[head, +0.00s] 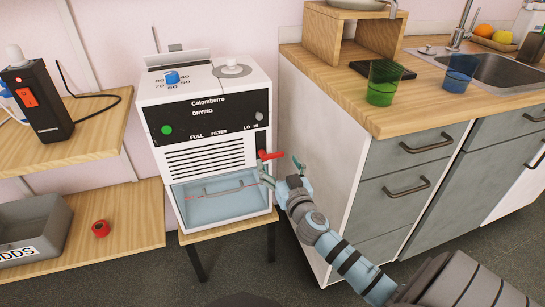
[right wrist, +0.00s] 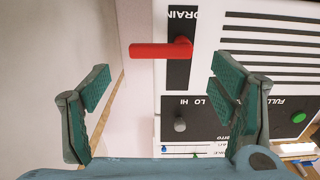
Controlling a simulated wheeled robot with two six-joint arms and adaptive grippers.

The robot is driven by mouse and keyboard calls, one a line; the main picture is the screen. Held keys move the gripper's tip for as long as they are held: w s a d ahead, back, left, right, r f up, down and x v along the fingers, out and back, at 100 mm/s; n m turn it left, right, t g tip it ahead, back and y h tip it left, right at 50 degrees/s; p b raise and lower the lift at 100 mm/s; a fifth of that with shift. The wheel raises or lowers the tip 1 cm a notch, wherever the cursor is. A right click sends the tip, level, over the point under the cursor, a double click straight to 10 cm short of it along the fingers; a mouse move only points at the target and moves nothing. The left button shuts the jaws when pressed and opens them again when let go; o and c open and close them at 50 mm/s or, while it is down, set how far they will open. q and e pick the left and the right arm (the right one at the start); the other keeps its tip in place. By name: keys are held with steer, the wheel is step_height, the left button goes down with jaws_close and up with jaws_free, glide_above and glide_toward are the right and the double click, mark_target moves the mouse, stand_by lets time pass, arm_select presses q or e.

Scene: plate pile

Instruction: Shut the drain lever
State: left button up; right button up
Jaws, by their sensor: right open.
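The drain lever is a red handle (head: 271,155) on the right of the white machine's front (head: 180,103). It lies about level and sticks out to the right, past the machine's edge. In the right wrist view the lever (right wrist: 160,50) points left, beside the DRAIN label (right wrist: 181,18). My right gripper (head: 281,172) is just below the lever in the head view. In the right wrist view its green-padded fingers (right wrist: 160,82) are wide apart with nothing between them. The lever shows beyond the fingertips, apart from them. My left gripper is not in view.
The machine stands on a small wooden stool (head: 228,228), with a blue drawer (head: 223,205) at its lower front. A wooden counter (head: 430,110) with grey drawers stands close on the right. Wooden shelves (head: 133,213) stand on the left. Only a narrow gap separates machine and counter.

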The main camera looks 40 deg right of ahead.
mark_target(274, 155)
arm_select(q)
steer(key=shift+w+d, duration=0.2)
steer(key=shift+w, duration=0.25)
arm_select(e)
steer(key=x, duration=0.5)
steer(key=shift+w+d+f, duration=0.1)
steer(key=shift+w, duration=0.2)
steer(key=c, duration=1.1)
